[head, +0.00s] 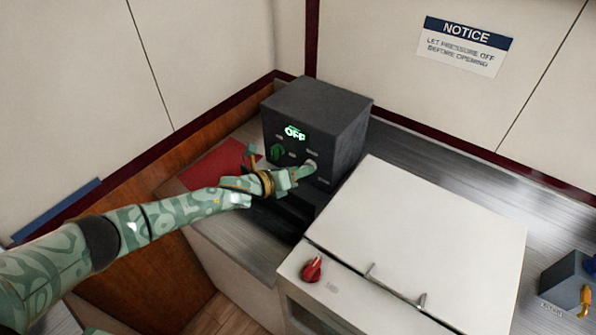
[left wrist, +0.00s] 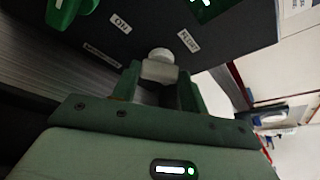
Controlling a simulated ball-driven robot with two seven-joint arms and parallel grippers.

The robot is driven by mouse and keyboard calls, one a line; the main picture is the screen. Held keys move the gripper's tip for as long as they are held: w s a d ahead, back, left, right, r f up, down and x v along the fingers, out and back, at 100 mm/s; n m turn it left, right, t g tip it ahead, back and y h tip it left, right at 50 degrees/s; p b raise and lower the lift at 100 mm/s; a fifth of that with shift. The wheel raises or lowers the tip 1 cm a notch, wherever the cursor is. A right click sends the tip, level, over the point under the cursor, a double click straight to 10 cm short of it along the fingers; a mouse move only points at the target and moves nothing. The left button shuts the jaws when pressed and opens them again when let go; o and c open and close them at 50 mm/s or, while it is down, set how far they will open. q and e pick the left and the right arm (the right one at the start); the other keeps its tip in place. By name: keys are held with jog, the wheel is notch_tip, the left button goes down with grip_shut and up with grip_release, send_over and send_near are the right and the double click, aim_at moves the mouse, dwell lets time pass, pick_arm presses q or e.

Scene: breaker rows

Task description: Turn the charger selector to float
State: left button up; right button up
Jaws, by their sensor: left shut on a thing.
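The charger is a dark grey box (head: 340,117) on the counter in the corner, with a lit green display (head: 295,133) reading OFF. A green knob (head: 276,153) sits at the left of its front face; it also shows at the upper left of the left wrist view (left wrist: 72,10). A pale knob (left wrist: 160,55) sits at the lower right of the face. My left gripper (left wrist: 158,78) is shut on this pale knob; in the head view the gripper (head: 303,171) hides part of it. Small white labels surround the knobs; one reads ON. My right gripper is out of view.
A white-lidded unit (head: 420,235) with a red knob (head: 312,269) and a metal handle stands in front, right of my left arm. A red flat panel (head: 212,166) lies left of the charger. A small grey box (head: 567,283) with a yellow part is at far right.

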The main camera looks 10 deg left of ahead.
pick_arm(q)
jog(key=o, duration=1)
jog(key=shift+a, duration=0.1)
jog(key=p+v, duration=0.2)
jog(key=v, duration=1.4)
jog(key=shift+s, duration=0.1)
